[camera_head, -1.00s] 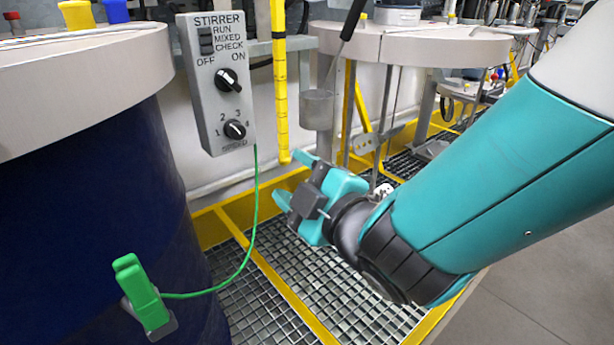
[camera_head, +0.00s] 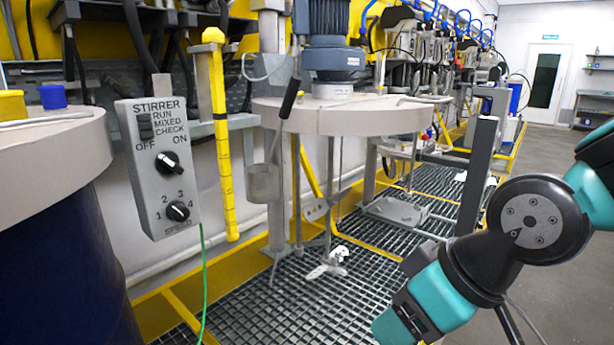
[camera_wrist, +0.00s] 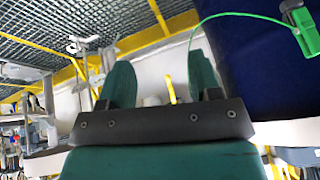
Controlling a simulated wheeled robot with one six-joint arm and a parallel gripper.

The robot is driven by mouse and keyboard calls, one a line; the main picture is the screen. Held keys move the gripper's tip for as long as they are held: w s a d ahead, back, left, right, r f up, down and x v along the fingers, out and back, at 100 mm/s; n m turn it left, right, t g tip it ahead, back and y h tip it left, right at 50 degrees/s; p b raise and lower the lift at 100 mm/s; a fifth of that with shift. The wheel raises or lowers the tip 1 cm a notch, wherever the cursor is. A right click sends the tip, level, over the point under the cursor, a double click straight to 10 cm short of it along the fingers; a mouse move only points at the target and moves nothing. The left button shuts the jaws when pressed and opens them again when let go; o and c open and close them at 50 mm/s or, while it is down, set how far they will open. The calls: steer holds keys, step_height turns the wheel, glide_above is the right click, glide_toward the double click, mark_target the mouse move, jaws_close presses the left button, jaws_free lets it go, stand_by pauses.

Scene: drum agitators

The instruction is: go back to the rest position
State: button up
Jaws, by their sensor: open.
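My teal gripper (camera_head: 392,325) is low at the right of the head view, in front of the grated floor, with its tips near the bottom edge. In the wrist view its two fingers (camera_wrist: 160,78) stand apart with nothing between them. My arm reaches down to it from the right edge. The grey stirrer control box (camera_head: 158,168), with two black knobs, is well to the left of the gripper. A green cable (camera_head: 203,285) hangs from the box. The green clamp (camera_wrist: 302,28) on the blue drum (camera_wrist: 262,60) shows in the wrist view and is out of the head view.
The blue drum (camera_head: 60,275) with its pale lid stands at the left. A second round lid (camera_head: 340,118) carries a motor and a shaft with a white impeller (camera_head: 330,262). A yellow bar (camera_head: 222,150) hangs beside the box. Grey floor (camera_head: 560,270) is open at the right.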

steer(key=s+d+r+g+p, duration=0.1)
steer(key=s+d+r+g, duration=0.25)
steer(key=s, duration=0.45)
step_height(320, 180, up, 14)
steer(key=p, duration=1.5)
steer(key=shift+w+d+m+h, duration=0.15)
steer(key=shift+w+m+h, duration=0.15)
steer(key=shift+m+h, duration=0.1)
steer(key=shift+t, duration=0.25)
